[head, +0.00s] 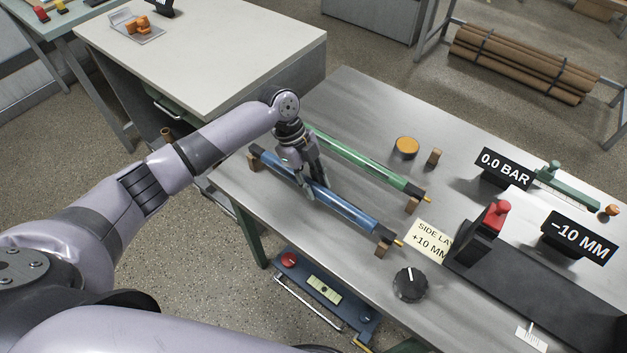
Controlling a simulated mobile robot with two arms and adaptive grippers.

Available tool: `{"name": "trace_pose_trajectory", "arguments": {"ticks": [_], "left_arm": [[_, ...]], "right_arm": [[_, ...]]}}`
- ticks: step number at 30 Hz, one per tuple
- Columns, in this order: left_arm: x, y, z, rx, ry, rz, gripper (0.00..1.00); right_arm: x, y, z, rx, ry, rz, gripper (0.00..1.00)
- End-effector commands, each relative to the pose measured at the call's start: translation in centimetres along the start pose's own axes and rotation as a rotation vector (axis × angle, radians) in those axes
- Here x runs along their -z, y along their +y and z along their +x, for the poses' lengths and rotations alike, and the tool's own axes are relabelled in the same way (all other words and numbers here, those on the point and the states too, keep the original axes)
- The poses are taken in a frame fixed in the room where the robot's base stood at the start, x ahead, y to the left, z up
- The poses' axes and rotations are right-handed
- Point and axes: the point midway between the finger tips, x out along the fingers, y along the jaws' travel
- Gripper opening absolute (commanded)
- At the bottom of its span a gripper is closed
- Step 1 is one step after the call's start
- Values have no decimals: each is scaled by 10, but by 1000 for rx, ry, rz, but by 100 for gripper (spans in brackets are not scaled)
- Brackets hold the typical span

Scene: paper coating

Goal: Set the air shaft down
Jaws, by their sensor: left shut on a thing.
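Whether the shaft bears fully on the rests is hard to tell. A similar green shaft (372,167) lies behind it, roughly parallel, with a wooden rest (412,205) under its right end; its left end is partly hidden behind my gripper. My right gripper is out of view.
An orange-topped disc (406,147) and a small wooden piece (434,158) stand behind the green shaft. A pale-topped table (210,50) stands behind.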

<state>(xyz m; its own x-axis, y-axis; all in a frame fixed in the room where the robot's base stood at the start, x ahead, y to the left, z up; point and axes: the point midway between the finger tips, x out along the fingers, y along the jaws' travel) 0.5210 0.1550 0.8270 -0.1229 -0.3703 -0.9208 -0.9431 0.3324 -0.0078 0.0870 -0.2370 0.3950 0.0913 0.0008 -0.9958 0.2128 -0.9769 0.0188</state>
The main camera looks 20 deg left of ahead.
Motion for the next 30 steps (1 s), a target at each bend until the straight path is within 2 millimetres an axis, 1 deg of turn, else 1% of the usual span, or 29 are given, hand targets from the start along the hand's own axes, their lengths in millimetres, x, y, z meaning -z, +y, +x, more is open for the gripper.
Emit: {"name": "trace_pose_trajectory", "arguments": {"ticks": [3, 12, 13, 23, 30], "left_arm": [[-1, -1, 3, 3, 2, 1, 0], [-1, -1, 4, 3, 1, 1, 0], [-1, -1, 4, 3, 1, 1, 28], [-2, 0, 5, 1, 0, 1, 50], [-3, 1, 7, -3, -2, -1, 51]], "right_arm": [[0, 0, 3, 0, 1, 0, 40], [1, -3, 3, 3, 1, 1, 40], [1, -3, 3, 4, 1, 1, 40], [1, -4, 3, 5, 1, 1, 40], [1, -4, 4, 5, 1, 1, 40]]}}
